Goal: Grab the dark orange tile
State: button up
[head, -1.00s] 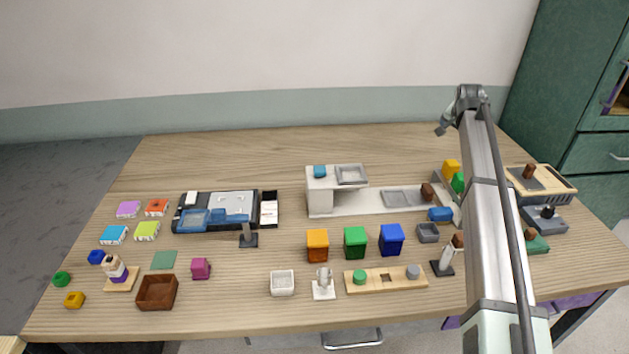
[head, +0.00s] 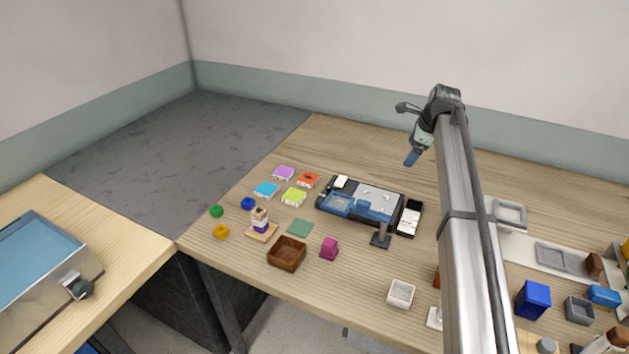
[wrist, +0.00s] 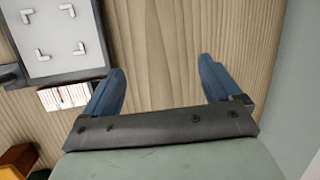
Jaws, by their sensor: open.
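The dark orange tile (head: 308,180) lies on the table in the head view, left of the black and blue device, beside a purple tile (head: 283,173) and a lime tile (head: 294,197). A blue tile (head: 266,189) lies close by. My gripper (head: 412,158) hangs above the back of the table, to the right of the tiles and well apart from them. In the wrist view its two blue fingers (wrist: 162,70) are spread with only bare wood between them. The orange tile does not show in the wrist view.
The black and blue device (head: 360,203) lies between the tiles and my arm, with a dark upright stand (head: 380,236) in front. A figure on a wooden base (head: 260,228) and a brown box (head: 286,254) stand nearer. Bare table lies behind the tiles.

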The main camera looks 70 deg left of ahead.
jog(key=s+a+m+g+h, duration=0.1)
jog(key=s+a, duration=0.3)
jog(key=s, duration=0.8)
jog(key=s+a+m+g, duration=0.15)
jog(key=s+a, duration=0.35)
jog(key=s, duration=0.7)
send_over(310, 178)
jog(key=w+d, duration=0.2)
jog(key=shift+n, duration=0.35)
jog(key=f, duration=0.7)
jog(key=shift+s+d+f, duration=0.1)
jog(key=shift+s+f, duration=0.15)
jog(key=shift+x, duration=2.75)
jog(key=shift+w+g, duration=0.1)
jog(key=shift+g, duration=0.15)
jog(key=c, duration=1.2)
jog(key=shift+r, duration=0.1)
jog(key=shift+c, duration=0.2)
